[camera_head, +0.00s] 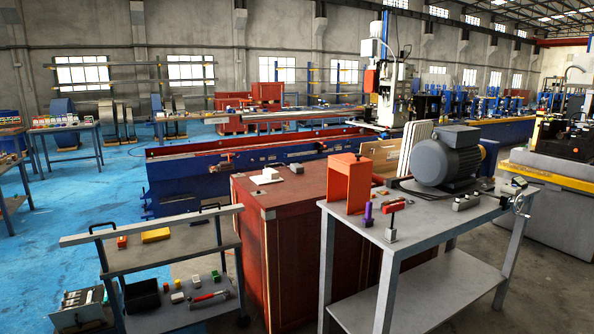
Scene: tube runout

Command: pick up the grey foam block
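Neither of my grippers is in view.
A grey workbench (425,217) at right holds an electric motor (447,157), an orange bracket (347,182) and small tools. A shelf trolley (180,243) at left holds a yellow block (156,235) and small parts. Blue floor (60,210) is open at far left.

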